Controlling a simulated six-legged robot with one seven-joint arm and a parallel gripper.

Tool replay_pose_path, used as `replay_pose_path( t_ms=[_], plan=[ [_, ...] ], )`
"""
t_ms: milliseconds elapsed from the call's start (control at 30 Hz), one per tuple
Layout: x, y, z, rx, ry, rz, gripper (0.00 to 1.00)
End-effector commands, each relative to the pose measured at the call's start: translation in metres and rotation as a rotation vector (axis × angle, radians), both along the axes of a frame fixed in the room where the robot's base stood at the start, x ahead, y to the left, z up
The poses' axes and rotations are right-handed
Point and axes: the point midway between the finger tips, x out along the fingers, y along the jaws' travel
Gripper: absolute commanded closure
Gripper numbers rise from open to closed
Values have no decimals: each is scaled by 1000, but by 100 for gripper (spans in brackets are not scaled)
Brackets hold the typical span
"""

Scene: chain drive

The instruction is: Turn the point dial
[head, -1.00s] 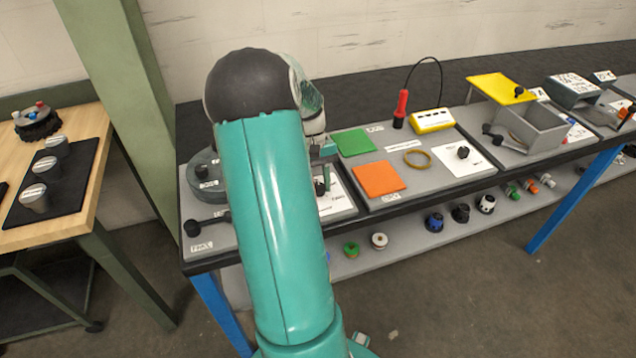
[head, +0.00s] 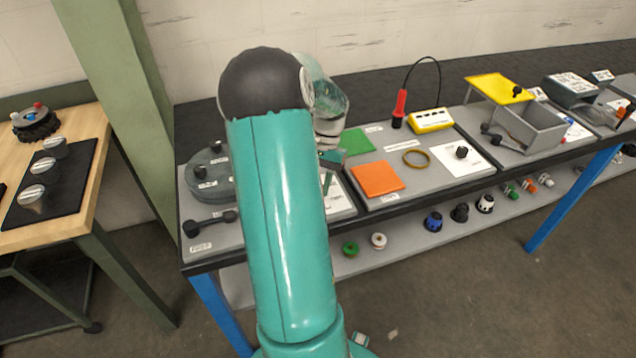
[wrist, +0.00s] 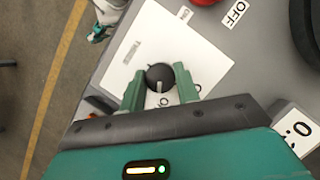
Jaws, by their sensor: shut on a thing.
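The point dial (wrist: 160,77) is a round black knob with a light pointer mark, on a white plate (wrist: 158,32) with printed marks. In the wrist view my gripper (wrist: 161,84) has one green finger on each side of the knob and is shut on it. In the head view my gripper (head: 328,172) is over the white plate (head: 339,199) at the left part of the bench. There the dial is hidden behind my gripper and arm.
An OFF label (wrist: 236,13) and part of a red object lie beyond the plate. A lever with a black knob (head: 192,229) and a round grey disc (head: 203,179) are left of my arm. Green (head: 357,141) and orange (head: 377,180) squares lie to the right.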

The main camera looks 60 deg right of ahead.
Motion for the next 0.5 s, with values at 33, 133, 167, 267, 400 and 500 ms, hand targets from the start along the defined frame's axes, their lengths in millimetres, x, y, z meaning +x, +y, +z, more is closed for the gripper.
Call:
replay_pose_path(
  t_ms=[33,133,167,267,400,500],
  plan=[
    [0,-1,1,-3,-2,-13,91],
    [0,-1,1,-3,-3,-28,91],
    [0,-1,1,-3,-2,-31,91],
    [0,-1,1,-3,-3,-36,91],
    [0,-1,1,-3,-3,-36,91],
    [0,-1,1,-4,-2,-34,91]
  ],
)
